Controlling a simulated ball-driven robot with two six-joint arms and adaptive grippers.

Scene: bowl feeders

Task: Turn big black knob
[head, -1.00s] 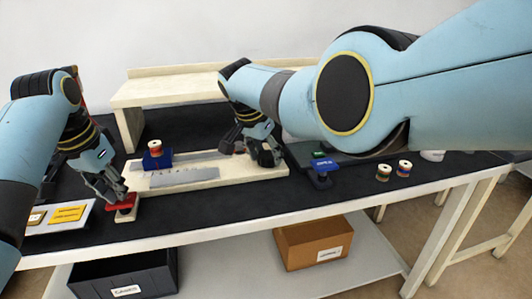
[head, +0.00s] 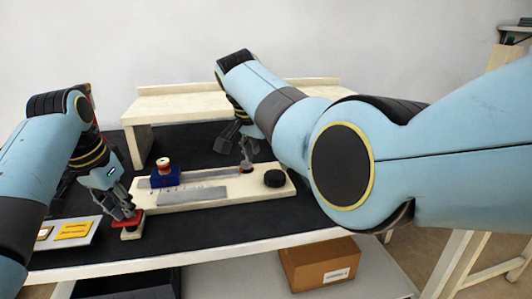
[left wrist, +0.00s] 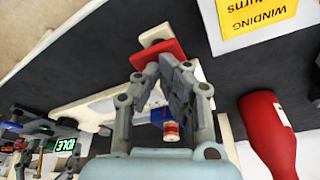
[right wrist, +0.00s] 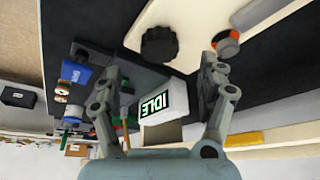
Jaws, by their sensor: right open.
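The big black knob (head: 274,178) sits on the right end of the pale board (head: 255,190). It shows with a ridged rim in the right wrist view (right wrist: 159,45). My right gripper (head: 239,148) is open and empty, to the left of and above the knob in the head view. In the right wrist view its fingers (right wrist: 160,72) are spread, with the knob beyond them and not between them. My left gripper (head: 124,209) is at the red block (head: 128,222) at the board's left end. Its fingertips (left wrist: 163,68) close together on the red block in the left wrist view.
A blue block with a spool (head: 164,165) and a grey metal plate (head: 192,195) lie on the board. A red bottle (left wrist: 268,130) stands near my left gripper. A pale shelf (head: 190,101) is behind.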

